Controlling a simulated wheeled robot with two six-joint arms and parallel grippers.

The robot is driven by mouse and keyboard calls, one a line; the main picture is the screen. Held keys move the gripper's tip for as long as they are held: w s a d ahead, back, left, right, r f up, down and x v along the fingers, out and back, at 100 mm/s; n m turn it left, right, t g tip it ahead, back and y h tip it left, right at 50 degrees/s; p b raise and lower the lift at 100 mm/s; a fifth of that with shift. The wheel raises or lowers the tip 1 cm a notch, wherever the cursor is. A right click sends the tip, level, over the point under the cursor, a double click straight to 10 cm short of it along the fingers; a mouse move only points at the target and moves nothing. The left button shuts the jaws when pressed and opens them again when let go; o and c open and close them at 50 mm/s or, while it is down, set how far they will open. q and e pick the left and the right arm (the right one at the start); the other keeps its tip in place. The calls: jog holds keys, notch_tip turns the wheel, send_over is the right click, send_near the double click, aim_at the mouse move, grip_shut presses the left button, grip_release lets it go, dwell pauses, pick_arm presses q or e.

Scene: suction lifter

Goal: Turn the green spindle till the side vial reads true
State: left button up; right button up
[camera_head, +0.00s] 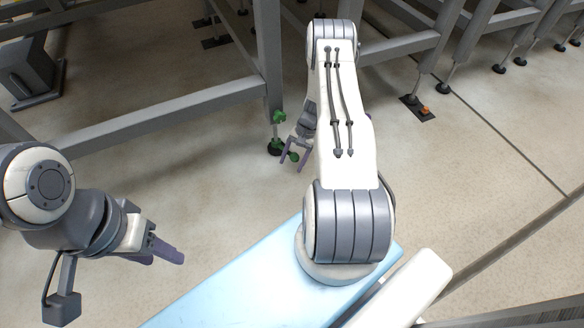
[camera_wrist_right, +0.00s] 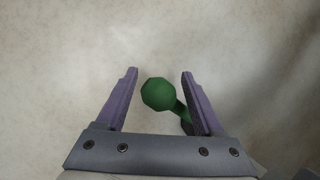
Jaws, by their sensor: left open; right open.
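The green spindle sits low on the frame leg; its round-ended handle (camera_head: 293,156) shows between the fingers of my right gripper (camera_head: 294,158). In the right wrist view the green knob (camera_wrist_right: 158,94) lies between the two open purple fingers (camera_wrist_right: 158,88), with a gap on both sides. Its green bar runs down right, partly behind the right finger. Another green piece (camera_head: 279,117) is higher on the leg; I cannot tell whether it is the side vial, and no bubble is readable. My left gripper (camera_head: 168,254) is open and empty, far from the spindle.
A grey steel frame (camera_head: 170,112) stands above the spindle, its leg ending in a dark foot (camera_head: 274,148). Other frames with feet stand behind. An orange piece (camera_head: 425,111) is on a floor plate to the right. The beige floor (camera_head: 470,180) is mostly clear.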

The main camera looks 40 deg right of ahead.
jog(key=shift+a+f, duration=0.25)
jog(key=shift+f, duration=0.25)
grip_shut()
jog(key=shift+d, duration=0.1)
dwell(1.1)
